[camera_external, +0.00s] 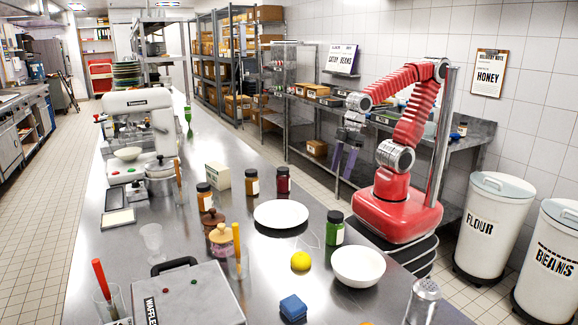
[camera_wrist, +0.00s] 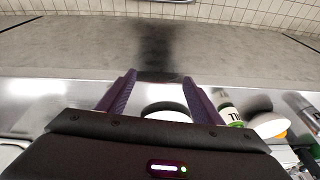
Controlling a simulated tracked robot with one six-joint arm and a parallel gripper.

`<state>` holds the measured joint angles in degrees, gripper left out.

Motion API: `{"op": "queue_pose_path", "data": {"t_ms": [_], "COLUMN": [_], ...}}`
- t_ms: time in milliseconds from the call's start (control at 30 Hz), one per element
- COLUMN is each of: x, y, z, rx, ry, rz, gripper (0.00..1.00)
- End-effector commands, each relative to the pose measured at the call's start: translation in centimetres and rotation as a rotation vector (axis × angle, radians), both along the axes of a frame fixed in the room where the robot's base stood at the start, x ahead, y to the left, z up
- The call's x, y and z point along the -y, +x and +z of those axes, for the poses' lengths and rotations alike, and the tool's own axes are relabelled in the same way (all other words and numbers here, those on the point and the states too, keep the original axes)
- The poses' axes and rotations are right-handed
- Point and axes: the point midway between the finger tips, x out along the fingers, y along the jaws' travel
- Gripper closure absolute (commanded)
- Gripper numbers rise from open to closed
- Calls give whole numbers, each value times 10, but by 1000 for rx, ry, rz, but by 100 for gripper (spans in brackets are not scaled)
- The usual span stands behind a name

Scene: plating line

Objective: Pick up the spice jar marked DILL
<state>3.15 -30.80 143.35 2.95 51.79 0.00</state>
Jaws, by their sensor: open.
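Several spice jars stand on the steel counter: a brown-orange jar (camera_external: 205,197), a second orange jar (camera_external: 252,182), a dark red jar (camera_external: 283,180) and a green jar (camera_external: 335,228). Their labels are too small to read in the external view, so I cannot tell which is DILL. In the wrist view a green-and-white jar (camera_wrist: 231,113) shows letters that look like "TI" or "TH", partly hidden by my right finger. My gripper (camera_external: 344,161) is open and empty, with purple fingers, raised beyond the counter's far edge and apart from every jar. Its fingers also show in the wrist view (camera_wrist: 160,78).
A white plate (camera_external: 281,214) lies between the jars, and a white bowl (camera_external: 358,266) stands beside the green jar. A lemon (camera_external: 301,261), blue sponge (camera_external: 293,308), shaker (camera_external: 423,300), cream box (camera_external: 217,175) and waffle maker (camera_external: 190,297) stand around. Air around my gripper looks clear.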

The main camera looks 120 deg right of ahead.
Motion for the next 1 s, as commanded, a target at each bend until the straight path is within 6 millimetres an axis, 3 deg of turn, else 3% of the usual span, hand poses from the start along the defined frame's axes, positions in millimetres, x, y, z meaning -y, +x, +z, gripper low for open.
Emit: {"op": "queue_pose_path", "data": {"t_ms": [200,500,800,1000], "x": [-18,-60,-110,-143], "y": [-8,-22,-26,-15], "z": [-41,-81,-100,-102], "rx": [-167,-403,-640,-789], "ry": [128,360,633,840], "rz": [-87,-261,-491,-674], "gripper": [40,40,40,40]}}
